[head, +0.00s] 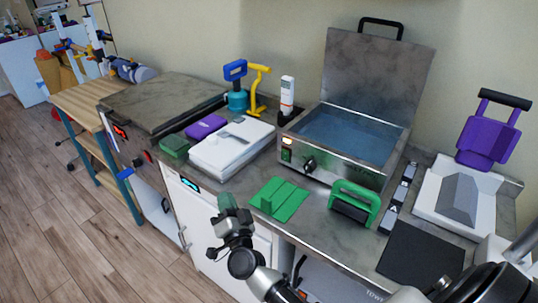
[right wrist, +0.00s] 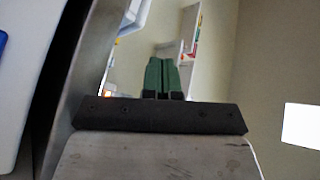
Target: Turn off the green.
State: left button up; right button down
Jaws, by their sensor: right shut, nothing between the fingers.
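A steel water bath (head: 340,162) with its lid raised stands at the back of the counter. Its front panel has a small green-lit part (head: 286,154), with a small reddish part just above it and a dark knob (head: 309,164) to the right. My right gripper (head: 228,203) is in front of the counter's front edge, well short of the panel. Its green fingers are together and empty, as the right wrist view (right wrist: 162,75) also shows. The switch does not show clearly in the right wrist view. My left gripper is not in view.
On the counter, a flat green piece (head: 278,199) and a green-handled block (head: 354,203) lie before the bath. A white case (head: 232,148) stands left of it. A black mat (head: 420,252) and purple-handled tool (head: 488,135) are at right. Wooden floor is free at left.

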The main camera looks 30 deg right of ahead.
jog(key=d+r+m+g+h, duration=0.3)
jog(key=m+g+h, duration=0.1)
jog(key=m+g, duration=0.4)
jog(key=d+r+m+g+h+b, duration=0.1)
jog(key=d+r+m+g+h, duration=0.2)
jog(key=m+g, duration=0.5)
jog(key=r+m+h, duration=0.1)
jog(key=m, duration=0.3)
jog(key=shift+d+r+h, duration=0.15)
jog(key=shift+d+h, duration=0.15)
jog(key=shift+d, duration=0.05)
jog(key=shift+w+d, duration=0.15)
send_near(283, 153)
jog(key=d+f, duration=0.1)
jog(key=w+d+f, duration=0.1)
jog(key=d+f, duration=0.1)
jog(key=shift+f, duration=0.15)
jog(key=shift+w+d+r+p, duration=0.1)
jog(key=shift+w+d+p, duration=0.2)
jog(key=shift+d, duration=0.45)
jog(key=shift+w+d+r+p, duration=0.1)
jog(key=shift+w+d+p, duration=0.1)
jog(key=shift+w+d, duration=0.35)
jog(key=shift+s+d, duration=0.15)
